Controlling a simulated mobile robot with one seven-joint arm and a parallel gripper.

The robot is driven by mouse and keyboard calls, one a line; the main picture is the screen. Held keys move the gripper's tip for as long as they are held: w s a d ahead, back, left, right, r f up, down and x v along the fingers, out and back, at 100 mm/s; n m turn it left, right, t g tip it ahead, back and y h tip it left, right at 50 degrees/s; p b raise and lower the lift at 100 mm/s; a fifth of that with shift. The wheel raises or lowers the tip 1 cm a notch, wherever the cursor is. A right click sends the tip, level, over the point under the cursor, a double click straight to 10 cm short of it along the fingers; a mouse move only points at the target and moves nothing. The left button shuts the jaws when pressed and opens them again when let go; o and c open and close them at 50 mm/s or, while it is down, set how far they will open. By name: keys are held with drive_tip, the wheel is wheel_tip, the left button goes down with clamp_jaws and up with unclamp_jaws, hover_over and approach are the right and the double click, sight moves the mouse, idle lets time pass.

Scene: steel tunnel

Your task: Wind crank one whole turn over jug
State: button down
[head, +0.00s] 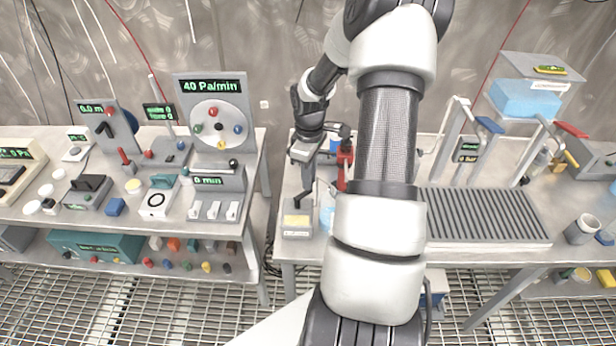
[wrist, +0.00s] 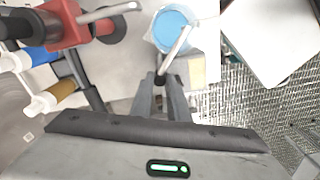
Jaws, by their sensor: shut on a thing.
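My gripper (wrist: 161,82) is shut on the lower end of a thin grey metal rod, which looks like the crank (wrist: 176,47). The rod slants up and right, passing in front of a round vessel with light blue content, likely the jug (wrist: 168,17). In the head view the jug (head: 326,214) shows as a pale blue patch, partly hidden by my arm. My gripper (head: 306,166) is over the bench's left end, left of a red fixture (head: 345,168). The red fixture also shows at the upper left of the wrist view (wrist: 68,24). The crank's mounting is unclear.
A grey box with a yellow pad (head: 297,221) stands at the bench's front left corner. A ribbed grey tray (head: 486,216) lies right of my arm. A gap separates this bench from the left bench, which carries a dial panel (head: 217,112).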

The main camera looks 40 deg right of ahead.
drive_tip(key=c, duration=1.7)
unclamp_jaws()
wheel_tip(320, 180, up, 18)
drive_tip(key=shift+f, duration=0.25)
